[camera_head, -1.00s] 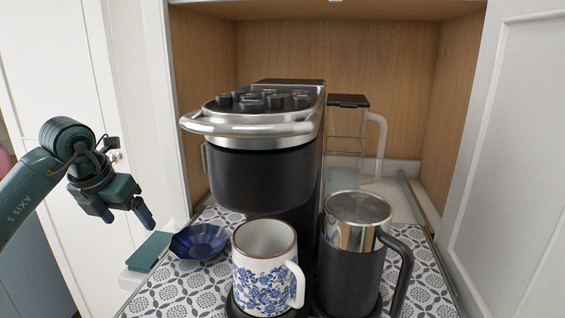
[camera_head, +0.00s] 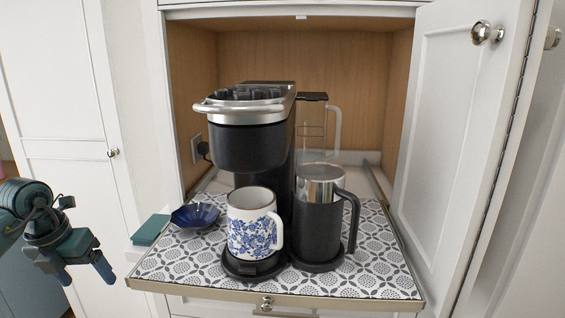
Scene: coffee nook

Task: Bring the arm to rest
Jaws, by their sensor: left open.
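My left gripper (camera_head: 86,277) and part of its teal arm show at the lower left, in front of the white cabinet door. The gripper is open, with nothing between its fingers, and points down and to the right. It is clear of the pull-out tray (camera_head: 205,285) and everything on it. My right gripper is out of view.
An open cabinet door (camera_head: 460,130) stands at right.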

